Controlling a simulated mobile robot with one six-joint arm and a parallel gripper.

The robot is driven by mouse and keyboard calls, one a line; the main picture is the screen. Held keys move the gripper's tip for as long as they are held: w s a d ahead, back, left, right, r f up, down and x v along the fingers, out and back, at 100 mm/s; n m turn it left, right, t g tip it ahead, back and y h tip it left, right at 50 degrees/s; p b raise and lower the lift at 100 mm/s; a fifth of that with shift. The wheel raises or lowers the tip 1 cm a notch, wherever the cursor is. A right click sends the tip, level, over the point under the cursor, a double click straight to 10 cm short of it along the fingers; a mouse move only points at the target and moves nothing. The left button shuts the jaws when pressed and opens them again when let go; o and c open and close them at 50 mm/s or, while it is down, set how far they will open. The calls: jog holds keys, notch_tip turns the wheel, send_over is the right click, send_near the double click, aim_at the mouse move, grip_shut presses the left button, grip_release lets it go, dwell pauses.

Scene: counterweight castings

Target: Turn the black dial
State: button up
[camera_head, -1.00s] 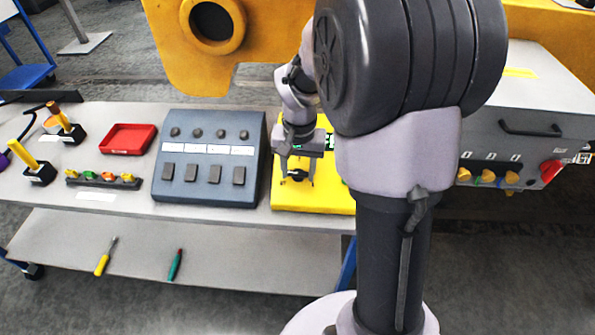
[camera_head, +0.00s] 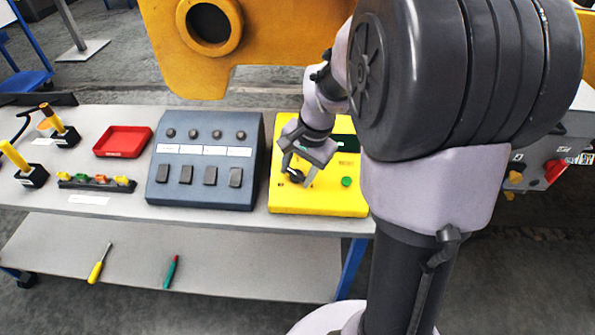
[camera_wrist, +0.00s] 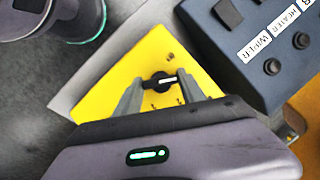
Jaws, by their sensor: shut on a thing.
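The black dial (camera_wrist: 160,82) sits on the yellow panel (camera_wrist: 108,92) and has a white line along its grip. In the head view the dial (camera_head: 298,176) is low on the left half of the yellow panel (camera_head: 330,208), partly hidden by my gripper (camera_head: 299,178). In the wrist view my gripper (camera_wrist: 162,86) has one finger on each side of the dial, shut on its grip. The dial's grip lies nearly level in the wrist view, slightly tilted.
A green button (camera_head: 346,182) is right of the dial. A grey-blue box (camera_head: 205,195) with switches and knobs stands close to the left of the panel. A red tray (camera_head: 122,141) lies farther left. A yellow casting (camera_head: 270,40) hangs behind the table.

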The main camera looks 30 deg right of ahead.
jog(key=o, duration=1.4)
jog(key=shift+c, duration=0.2)
jog(key=shift+r, duration=0.1)
jog(key=p+v, duration=0.7)
jog(key=v, duration=1)
jog(key=shift+s+r, duration=0.1)
jog(key=s+a+f+n+t+b, duration=0.1)
jog(key=s+a+n, duration=0.3)
jog(key=a, duration=0.5)
jog(key=s+a+f+n+t+b, duration=0.1)
jog(key=s+a+n+t+b, duration=0.1)
jog(key=s+a, duration=0.7)
jog(key=shift+s+n+y, duration=0.3)
jog(key=shift+n, duration=0.6)
